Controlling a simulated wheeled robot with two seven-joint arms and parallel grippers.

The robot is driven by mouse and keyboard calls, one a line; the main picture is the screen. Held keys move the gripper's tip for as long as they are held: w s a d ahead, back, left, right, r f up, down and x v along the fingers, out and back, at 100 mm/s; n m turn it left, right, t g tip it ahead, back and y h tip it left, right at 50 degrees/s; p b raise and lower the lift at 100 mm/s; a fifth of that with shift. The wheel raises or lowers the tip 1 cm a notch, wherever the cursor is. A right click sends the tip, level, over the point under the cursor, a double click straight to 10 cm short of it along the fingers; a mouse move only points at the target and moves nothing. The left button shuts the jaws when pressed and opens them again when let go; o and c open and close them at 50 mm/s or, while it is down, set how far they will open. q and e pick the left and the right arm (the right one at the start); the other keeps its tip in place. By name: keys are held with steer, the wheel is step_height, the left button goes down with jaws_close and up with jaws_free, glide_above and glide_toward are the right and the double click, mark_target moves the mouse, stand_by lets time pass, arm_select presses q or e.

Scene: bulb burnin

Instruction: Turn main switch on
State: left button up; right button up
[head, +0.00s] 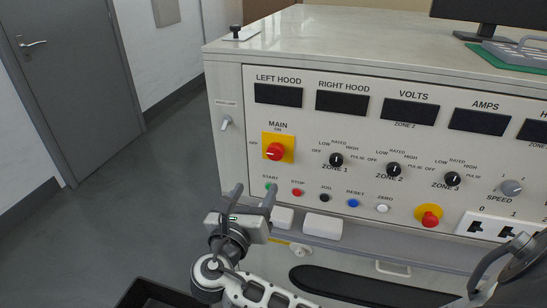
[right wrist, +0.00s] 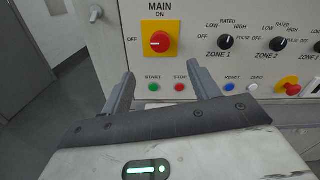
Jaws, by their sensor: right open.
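The main switch is a red rotary knob (head: 275,151) on a yellow plate, at the left of the panel under the label MAIN. Its pale mark appears to face left, toward OFF; ON is printed above. The knob also shows in the right wrist view (right wrist: 160,42), above and between the fingertips. My right gripper (head: 251,193) is open and empty, in front of the panel and below the switch, apart from it. In the right wrist view its two fingers (right wrist: 162,85) point toward the panel. My left gripper is not in view.
Green start (right wrist: 153,87) and red stop (right wrist: 180,87) buttons sit just below the switch. A small lever (head: 225,122) is to its left. Zone knobs (head: 336,160) and a red emergency button (head: 429,215) are to the right. White blocks (head: 322,227) lie on the ledge below.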

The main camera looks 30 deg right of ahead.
mark_target(274, 153)
steer(key=x, duration=1.4)
steer(key=shift+w+d, duration=0.3)
steer(key=shift+c, duration=0.3)
steer(key=c, duration=0.9)
